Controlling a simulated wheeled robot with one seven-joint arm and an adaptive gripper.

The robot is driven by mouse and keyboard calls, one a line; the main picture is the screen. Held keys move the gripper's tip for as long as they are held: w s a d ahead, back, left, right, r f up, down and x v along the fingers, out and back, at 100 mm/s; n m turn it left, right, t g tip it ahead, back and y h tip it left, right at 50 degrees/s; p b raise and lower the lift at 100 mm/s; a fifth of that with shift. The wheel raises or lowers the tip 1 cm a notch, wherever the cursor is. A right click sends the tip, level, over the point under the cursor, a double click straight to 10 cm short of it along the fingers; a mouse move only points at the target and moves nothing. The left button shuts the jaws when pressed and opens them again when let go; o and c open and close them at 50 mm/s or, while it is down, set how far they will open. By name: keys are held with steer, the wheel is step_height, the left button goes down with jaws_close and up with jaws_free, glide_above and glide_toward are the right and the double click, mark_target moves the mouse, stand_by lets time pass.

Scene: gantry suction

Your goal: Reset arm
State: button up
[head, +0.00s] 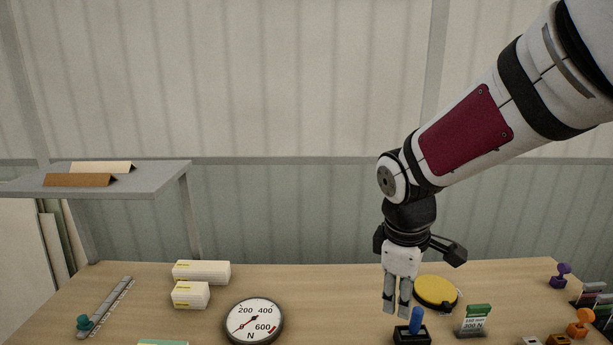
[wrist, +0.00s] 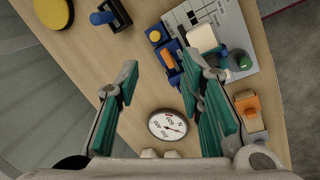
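My gripper (head: 397,308) hangs pointing down over the right half of the wooden table, behind a blue-handled stamp in a black holder. In the wrist view my gripper (wrist: 160,72) has its two green-padded fingers spread apart, with nothing between them but a view of the table. The arm comes in from the upper right and bends down at the wrist. It touches nothing that I can see.
A round gauge (head: 254,321) lies left of my gripper, and a yellow disc (head: 436,291) lies close to its right. The blue-handled stamp (head: 416,321) is near the fingertips. White boxes (head: 201,272) and a grey shelf (head: 150,178) are at left. The table's middle back is clear.

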steer(key=s+d+r+m+t, duration=0.1)
steer(key=s+r+m+t, duration=0.1)
steer(key=s+r+m, duration=0.3)
steer(key=s+d+r+m+t+y, duration=0.1)
steer(key=s+r+m, duration=0.4)
steer(key=s, duration=0.7)
steer(key=shift+d+r+m+t+y, duration=0.2)
steer(key=shift+d+m+t+y, duration=0.15)
steer(key=shift+m, duration=0.55)
steer(key=shift+a, duration=0.1)
